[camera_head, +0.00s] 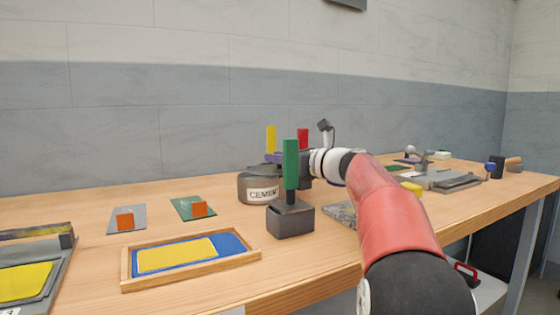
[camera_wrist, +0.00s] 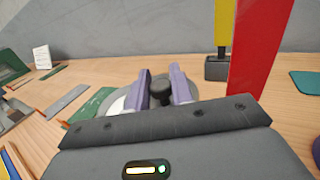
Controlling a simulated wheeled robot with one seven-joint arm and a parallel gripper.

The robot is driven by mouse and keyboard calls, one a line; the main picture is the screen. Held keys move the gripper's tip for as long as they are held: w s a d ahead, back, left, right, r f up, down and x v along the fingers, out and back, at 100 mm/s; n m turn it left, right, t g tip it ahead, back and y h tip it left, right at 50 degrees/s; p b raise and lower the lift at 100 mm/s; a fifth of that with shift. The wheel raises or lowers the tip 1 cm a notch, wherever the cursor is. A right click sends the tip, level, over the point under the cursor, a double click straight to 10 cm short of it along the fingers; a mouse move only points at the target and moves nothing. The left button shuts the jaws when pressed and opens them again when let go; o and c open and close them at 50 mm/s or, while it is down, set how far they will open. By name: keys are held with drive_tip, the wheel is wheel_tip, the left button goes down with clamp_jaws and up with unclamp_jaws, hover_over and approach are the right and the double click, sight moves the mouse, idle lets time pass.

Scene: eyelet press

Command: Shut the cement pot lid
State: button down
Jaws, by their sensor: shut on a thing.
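The cement pot (camera_head: 259,188), a grey round pot with a white "CEMENT" label, stands on the bench at the middle of the head view. Its grey lid (camera_head: 258,170) appears to lie on top; whether it is fully seated I cannot tell. My gripper (camera_head: 273,157) is over the pot, its purple fingers at lid height. In the wrist view my gripper (camera_wrist: 163,88) is shut on the lid's dark knob (camera_wrist: 161,92), one finger on each side.
A dark block with a green upright handle (camera_head: 290,165) stands in front of the pot and partly hides it. Yellow (camera_head: 271,138) and red (camera_head: 303,136) uprights stand close by. A wooden tray (camera_head: 125,270) lies front left.

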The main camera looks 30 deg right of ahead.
drive_tip(key=m+h, duration=0.1)
drive_tip(key=s+a+t+h+b, duration=0.1)
drive_tip(key=h, duration=0.1)
drive_tip(key=shift+a+f+m, duration=0.1)
drive_tip(key=shift+a+m, duration=0.15)
drive_tip(key=shift+m, duration=0.15)
drive_tip(key=shift+s+a+m+t+h, duration=0.2)
drive_tip(key=shift+m+h, duration=0.25)
drive_tip(key=shift+h, duration=0.15)
drive_tip(key=shift+s+a+m+t+h, duration=0.1)
drive_tip(key=shift+s+m+t+h, duration=0.1)
drive_tip(key=shift+m+h, duration=0.35)
drive_tip(key=c, duration=1.3)
unclamp_jaws()
drive_tip(key=shift+o, duration=0.2)
drive_tip(key=s, duration=0.2)
drive_tip(key=s+b, duration=0.1)
drive_tip(key=s, duration=0.2)
drive_tip(key=s+d, duration=0.1)
drive_tip(key=s, duration=0.1)
drive_tip(key=shift+s+d, duration=0.1)
drive_tip(key=shift+s, duration=0.25)
drive_tip(key=shift+c, duration=0.4)
